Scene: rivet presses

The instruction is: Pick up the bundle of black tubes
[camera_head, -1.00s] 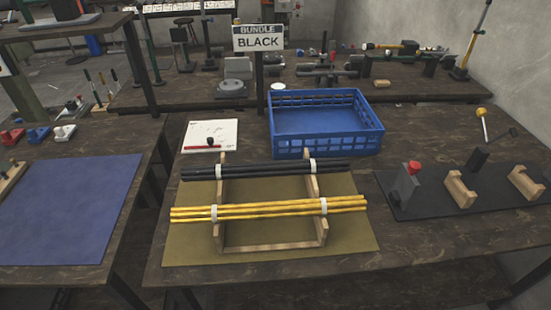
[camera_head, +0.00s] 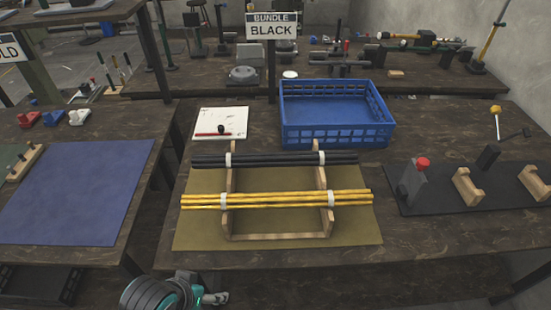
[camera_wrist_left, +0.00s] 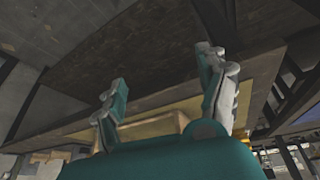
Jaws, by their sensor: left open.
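The bundle of black tubes (camera_head: 275,159) lies across the far part of a wooden rack (camera_head: 278,237), held by two white bands. A bundle of yellow tubes (camera_head: 275,200) lies across the rack nearer to me, also with white bands. My left arm shows at the bottom edge of the head view, short of the table's front edge. In the left wrist view, my left gripper (camera_wrist_left: 160,70) has its two teal and grey fingers spread apart with nothing between them. No tubes can be made out clearly there. My right gripper is not in view.
The rack stands on an olive mat (camera_head: 205,232). Behind it are an empty blue crate (camera_head: 337,138), a white sheet (camera_head: 235,118) and a "BUNDLE BLACK" sign (camera_head: 271,30). A dark fixture board (camera_head: 440,200) lies to the right. A blue mat (camera_head: 80,195) covers the left table.

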